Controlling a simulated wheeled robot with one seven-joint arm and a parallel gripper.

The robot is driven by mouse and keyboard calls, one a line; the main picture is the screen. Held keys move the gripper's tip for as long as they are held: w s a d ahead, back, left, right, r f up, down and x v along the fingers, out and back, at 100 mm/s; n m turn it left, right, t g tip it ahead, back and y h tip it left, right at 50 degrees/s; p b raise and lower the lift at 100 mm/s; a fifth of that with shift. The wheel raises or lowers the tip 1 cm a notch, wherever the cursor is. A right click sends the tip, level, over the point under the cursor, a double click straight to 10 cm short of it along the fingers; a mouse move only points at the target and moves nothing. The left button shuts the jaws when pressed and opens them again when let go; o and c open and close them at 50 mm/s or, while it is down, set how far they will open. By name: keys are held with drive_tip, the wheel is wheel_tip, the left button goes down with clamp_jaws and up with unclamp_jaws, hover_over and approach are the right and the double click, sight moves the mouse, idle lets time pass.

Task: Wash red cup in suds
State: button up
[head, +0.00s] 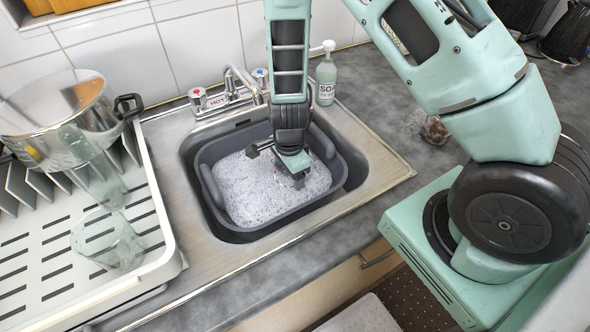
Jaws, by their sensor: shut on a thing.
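The grey washing-up basin (213,196) sits in the metal sink, filled with white suds (240,185). My gripper (296,176) reaches down from above into the right half of the basin, with its fingertips at the foam. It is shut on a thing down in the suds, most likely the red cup. No clear part of the red cup shows; foam and my gripper hide it.
The tap (243,82) stands behind the basin, with a soap bottle (326,75) at the back right. A white dish rack (165,215) on the left holds glasses and a pot (55,105).

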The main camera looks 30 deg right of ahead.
wheel_tip(320, 180, up, 19)
drive_tip(key=p, duration=1.7)
drive_tip(key=shift+f, duration=0.15)
drive_tip(key=shift+s, duration=0.1)
